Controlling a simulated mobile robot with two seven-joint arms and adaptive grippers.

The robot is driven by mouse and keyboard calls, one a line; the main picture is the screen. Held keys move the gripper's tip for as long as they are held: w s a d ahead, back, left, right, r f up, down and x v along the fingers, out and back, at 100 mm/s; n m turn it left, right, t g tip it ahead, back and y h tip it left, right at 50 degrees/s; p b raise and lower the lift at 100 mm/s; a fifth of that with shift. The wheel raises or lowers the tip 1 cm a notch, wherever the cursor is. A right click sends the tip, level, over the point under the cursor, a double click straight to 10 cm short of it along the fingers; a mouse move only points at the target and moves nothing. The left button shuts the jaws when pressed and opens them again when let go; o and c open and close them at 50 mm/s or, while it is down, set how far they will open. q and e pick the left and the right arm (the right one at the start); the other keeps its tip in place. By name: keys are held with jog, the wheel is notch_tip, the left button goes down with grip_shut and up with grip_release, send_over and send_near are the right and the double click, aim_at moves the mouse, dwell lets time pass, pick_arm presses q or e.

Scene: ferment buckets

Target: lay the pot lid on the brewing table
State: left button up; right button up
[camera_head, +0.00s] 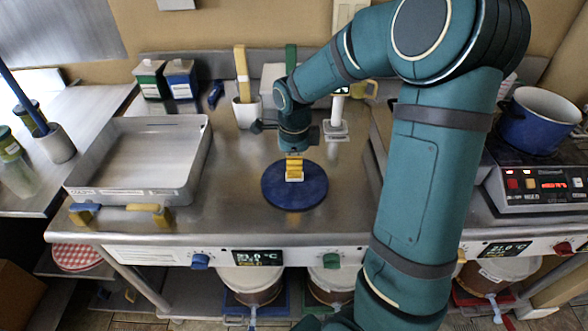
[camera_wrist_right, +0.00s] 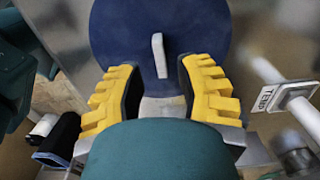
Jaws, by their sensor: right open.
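The pot lid (camera_head: 310,197) is a round dark blue disc lying flat on the steel brewing table (camera_head: 235,215), near its middle front. In the right wrist view the lid (camera_wrist_right: 110,30) fills the top centre, with its pale bar handle (camera_wrist_right: 159,55) showing. My right gripper (camera_head: 294,176) points down over the lid. Its yellow ridged fingers (camera_wrist_right: 158,72) are open, one on each side of the handle and apart from it. The blue pot (camera_head: 538,122) stands uncovered at the right. My left gripper is not in view.
A shallow metal tray (camera_head: 188,178) stands on the table at the left. A white utensil holder (camera_head: 247,112) and a white stand (camera_head: 336,130) are behind the lid. The hotplate unit (camera_head: 530,185) bears the pot. Bare steel surrounds the lid on its left and front.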

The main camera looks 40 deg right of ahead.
notch_tip(320, 180, up, 9)
jog(key=p, duration=0.1)
jog(key=shift+f+p, duration=0.2)
jog(key=shift+p, duration=0.15)
jog(key=shift+f, duration=0.1)
